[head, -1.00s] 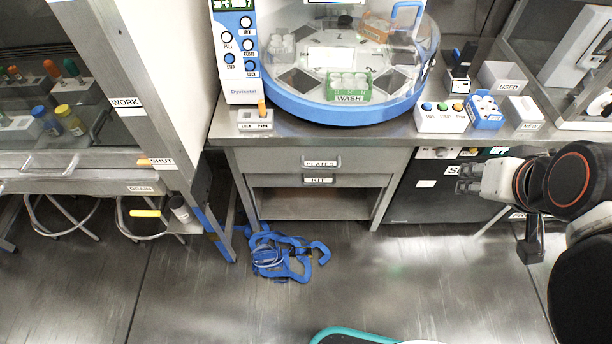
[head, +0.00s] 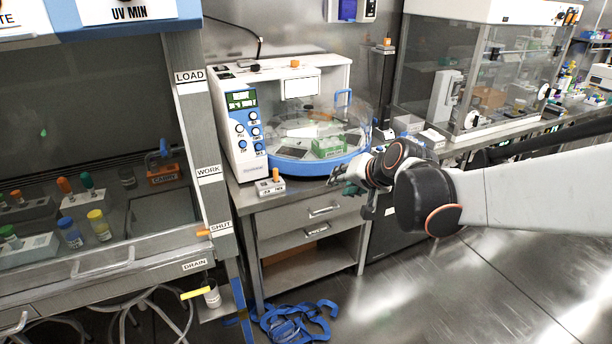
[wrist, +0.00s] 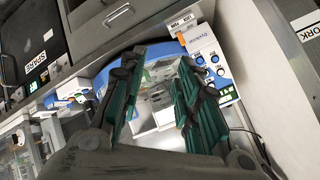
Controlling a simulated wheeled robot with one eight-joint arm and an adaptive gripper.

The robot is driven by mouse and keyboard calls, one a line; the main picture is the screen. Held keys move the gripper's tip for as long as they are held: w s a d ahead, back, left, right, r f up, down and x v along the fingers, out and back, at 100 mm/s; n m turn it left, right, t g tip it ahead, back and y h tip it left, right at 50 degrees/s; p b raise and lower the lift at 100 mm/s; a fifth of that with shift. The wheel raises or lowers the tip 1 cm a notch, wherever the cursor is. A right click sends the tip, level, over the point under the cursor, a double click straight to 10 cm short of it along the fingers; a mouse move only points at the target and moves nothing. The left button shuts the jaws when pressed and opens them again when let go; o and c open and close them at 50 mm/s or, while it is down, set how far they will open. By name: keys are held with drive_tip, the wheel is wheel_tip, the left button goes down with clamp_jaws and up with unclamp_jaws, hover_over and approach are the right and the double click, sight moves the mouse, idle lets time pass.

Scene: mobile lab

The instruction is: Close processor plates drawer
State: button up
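The plates drawer (head: 315,212) is the upper of two grey drawers under the processor in the head view. Its front looks about flush with the cabinet, though a small gap cannot be ruled out. Its bar handle (head: 324,210) shows; a drawer handle also appears at the top of the wrist view (wrist: 118,13). My gripper (head: 340,178) is right of and above the drawer, near the bench's front edge, apart from the handle. In the wrist view its green-padded fingers (wrist: 158,68) are spread with nothing between them.
The round processor (head: 300,145) stands on the bench above. The lower drawer (head: 310,236) looks shut above an open shelf. A blue tangled object (head: 290,322) lies on the floor below. The hood (head: 120,270) stands left; floor at right is clear.

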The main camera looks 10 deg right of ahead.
sight(326, 212)
drive_tip(key=w+d+f+m+t+y, duration=0.25)
drive_tip(key=w+f+m, duration=0.25)
drive_tip(key=w+f, duration=1.15)
drive_tip(key=w+d+f+m+t, duration=0.1)
drive_tip(key=w+d+f+m, duration=0.1)
drive_tip(key=f, duration=0.7)
drive_tip(key=w+d+f+m+t, duration=0.2)
drive_tip(key=w+f+m, duration=0.1)
drive_tip(key=f, duration=0.7)
drive_tip(key=shift+h, duration=0.45)
drive_tip(key=b+x, duration=0.4)
drive_tip(key=x, duration=0.8)
drive_tip(key=shift+w+a+f, duration=0.1)
drive_tip(key=shift+w, duration=0.25)
clamp_jaws()
